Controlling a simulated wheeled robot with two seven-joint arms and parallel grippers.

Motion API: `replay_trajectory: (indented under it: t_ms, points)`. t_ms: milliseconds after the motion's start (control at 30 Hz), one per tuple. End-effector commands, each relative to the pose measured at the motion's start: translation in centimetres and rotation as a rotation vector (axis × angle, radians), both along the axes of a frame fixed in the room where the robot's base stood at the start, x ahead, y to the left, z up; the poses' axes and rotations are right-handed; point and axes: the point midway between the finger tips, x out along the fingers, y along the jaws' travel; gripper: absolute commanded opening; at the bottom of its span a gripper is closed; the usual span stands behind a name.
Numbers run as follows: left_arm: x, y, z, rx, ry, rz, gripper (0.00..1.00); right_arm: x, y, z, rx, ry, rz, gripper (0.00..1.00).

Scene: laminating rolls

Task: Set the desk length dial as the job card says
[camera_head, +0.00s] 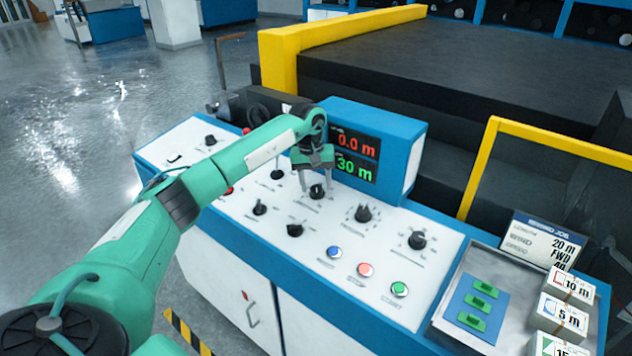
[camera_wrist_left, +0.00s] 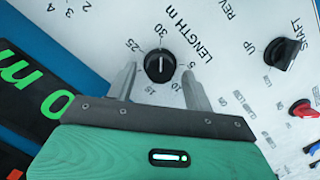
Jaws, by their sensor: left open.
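The length dial (camera_head: 317,192) is a round black knob on the white desk top. In the left wrist view the length dial (camera_wrist_left: 160,68) has its white mark pointing to 30, and its 20 label is not visible. My left gripper (camera_head: 316,180) is over this dial. In the wrist view the left gripper (camera_wrist_left: 158,75) is open, with one finger on each side of the knob; contact cannot be told. The display (camera_head: 355,155) reads 0.0 m in red and 30 m in green. The job card (camera_head: 541,240) shows 20 m and FWD; its lowest line is partly covered. My right gripper is not in view.
Other black dials, such as the one on the right (camera_head: 417,240), stand close by. Blue, red and green buttons (camera_head: 399,289) line the front. A metal tray (camera_head: 448,303) at the right holds green pieces on a blue mat. White labelled boxes (camera_head: 563,316) stand beside it.

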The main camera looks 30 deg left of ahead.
Motion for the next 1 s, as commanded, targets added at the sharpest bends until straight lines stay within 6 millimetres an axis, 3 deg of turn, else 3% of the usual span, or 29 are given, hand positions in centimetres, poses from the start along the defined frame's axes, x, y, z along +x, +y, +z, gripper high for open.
replay_trajectory:
  t_ms: [400, 633, 1000]
  points:
    - [0.04, -0.09, -0.81, 0.001, -0.001, 0.0, 0.5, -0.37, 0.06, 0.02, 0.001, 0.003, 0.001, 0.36]
    - [0.03, -0.09, -0.82, 0.0, 0.0, 0.0, 0.07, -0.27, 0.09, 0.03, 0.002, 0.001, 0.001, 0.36]
    - [-0.02, -0.04, -0.97, -0.008, 0.002, 0.05, 0.07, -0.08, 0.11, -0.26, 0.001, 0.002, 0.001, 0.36]
